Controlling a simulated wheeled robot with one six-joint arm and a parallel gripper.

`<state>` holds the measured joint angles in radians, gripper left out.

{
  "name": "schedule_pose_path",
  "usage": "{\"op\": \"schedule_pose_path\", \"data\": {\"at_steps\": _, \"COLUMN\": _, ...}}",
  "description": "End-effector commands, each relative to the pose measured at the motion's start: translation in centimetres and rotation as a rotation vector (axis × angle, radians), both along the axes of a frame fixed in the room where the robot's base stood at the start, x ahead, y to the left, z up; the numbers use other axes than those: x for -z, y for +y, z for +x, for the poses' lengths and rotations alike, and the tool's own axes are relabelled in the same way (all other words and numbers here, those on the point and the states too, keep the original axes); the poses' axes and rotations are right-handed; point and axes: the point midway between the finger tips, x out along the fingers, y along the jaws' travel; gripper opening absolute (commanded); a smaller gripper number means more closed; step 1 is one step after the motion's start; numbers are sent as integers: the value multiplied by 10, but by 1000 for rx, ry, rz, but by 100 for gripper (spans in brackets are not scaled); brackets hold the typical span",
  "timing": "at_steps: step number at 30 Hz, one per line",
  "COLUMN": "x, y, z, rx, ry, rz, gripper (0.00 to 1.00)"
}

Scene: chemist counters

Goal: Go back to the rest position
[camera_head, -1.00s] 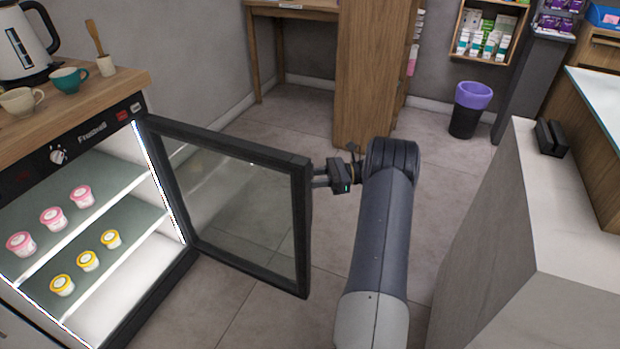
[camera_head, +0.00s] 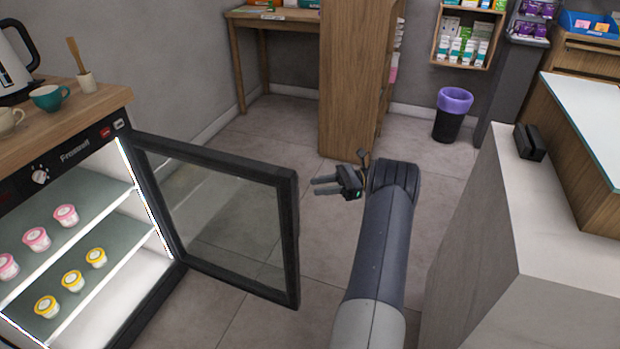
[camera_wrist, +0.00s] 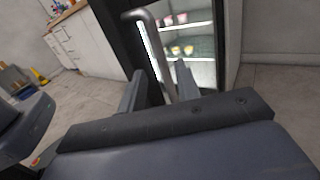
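My gripper (camera_head: 326,186) is to the right of the open fridge door (camera_head: 291,240), apart from it, with its fingers pointing left. The two fingers are spread with nothing between them. In the wrist view my gripper (camera_wrist: 160,88) shows both fingers apart, with the door's handle (camera_wrist: 152,45) seen beyond them. The small fridge (camera_head: 75,155) stands at the left with its glass door swung wide open. Pink-lidded cups (camera_head: 37,238) stand on its upper shelf and yellow-lidded cups (camera_head: 72,280) on its lower shelf.
A kettle (camera_head: 12,60) and a teal cup (camera_head: 50,97) stand on the wooden top above the fridge. A pale counter (camera_head: 490,220) stands close at the right. A bin with a purple liner (camera_head: 453,115) and a wooden cabinet (camera_head: 350,80) are behind. Floor between is clear.

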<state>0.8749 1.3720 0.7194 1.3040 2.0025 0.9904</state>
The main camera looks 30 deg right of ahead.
Motion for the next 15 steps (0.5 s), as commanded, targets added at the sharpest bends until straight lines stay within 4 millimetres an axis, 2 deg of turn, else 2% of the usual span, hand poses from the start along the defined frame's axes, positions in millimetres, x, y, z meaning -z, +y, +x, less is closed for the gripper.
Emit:
{"op": "schedule_pose_path", "data": {"at_steps": 5, "x": 0, "y": 12, "z": 5, "rx": -2, "ry": 1, "rz": 1, "gripper": 32}}
{"op": "schedule_pose_path", "data": {"at_steps": 15, "x": 1, "y": 59, "z": 23, "rx": -1, "ry": 1, "rz": 0, "gripper": 32}}
